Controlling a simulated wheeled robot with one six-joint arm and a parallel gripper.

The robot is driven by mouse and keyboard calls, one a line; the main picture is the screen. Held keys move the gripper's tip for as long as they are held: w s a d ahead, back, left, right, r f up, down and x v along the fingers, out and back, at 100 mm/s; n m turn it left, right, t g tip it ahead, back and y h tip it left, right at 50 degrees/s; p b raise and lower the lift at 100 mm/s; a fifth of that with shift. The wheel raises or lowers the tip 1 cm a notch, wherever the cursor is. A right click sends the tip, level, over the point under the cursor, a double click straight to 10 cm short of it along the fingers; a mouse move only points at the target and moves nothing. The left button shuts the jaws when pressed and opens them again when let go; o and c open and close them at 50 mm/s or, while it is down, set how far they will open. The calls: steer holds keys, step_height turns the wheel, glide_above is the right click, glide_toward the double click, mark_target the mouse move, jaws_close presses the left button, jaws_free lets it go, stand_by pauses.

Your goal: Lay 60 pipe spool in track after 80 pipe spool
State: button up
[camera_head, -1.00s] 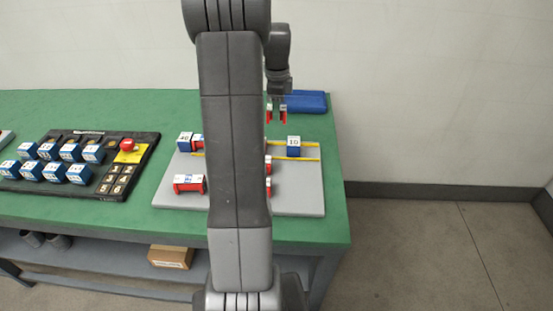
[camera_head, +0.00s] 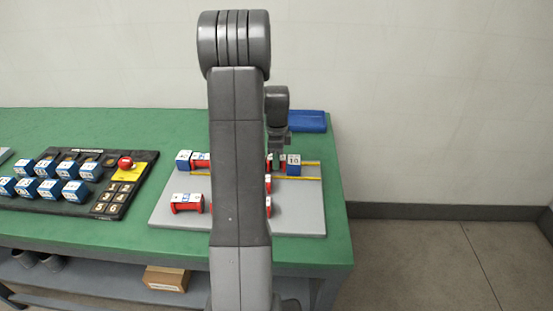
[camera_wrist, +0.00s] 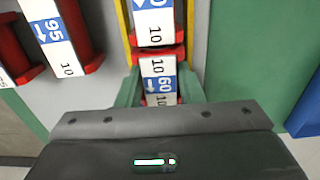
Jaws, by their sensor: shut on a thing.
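My gripper (camera_wrist: 160,92) is shut on the 60 pipe spool (camera_wrist: 159,78), which has a white and blue label and red ends. It is down at the track (camera_wrist: 124,22) between the yellow rails. Another spool with a label ending in 0 (camera_wrist: 154,25) lies just ahead in line, and its red end is against or very close to the 60 spool. That label is cut off, so I cannot confirm it reads 80. In the head view my gripper (camera_head: 276,158) is low beside the 10 block (camera_head: 293,165), and my arm hides most of the track.
A 95 spool (camera_wrist: 54,35) lies left of the track in the wrist view. Another red spool (camera_head: 187,203) rests on the grey board (camera_head: 300,215). A blue block (camera_head: 184,160) is at the track's left end. A black tray (camera_head: 135,178) and blue bin (camera_head: 307,121) are on the green table.

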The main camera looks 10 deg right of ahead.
steer(key=shift+f, duration=0.3)
steer(key=shift+f, duration=0.1)
steer(key=o, duration=1.2)
steer(key=shift+c, duration=0.2)
step_height(320, 180, up, 12)
step_height(320, 180, down, 13)
steer(key=shift+r, duration=2.3)
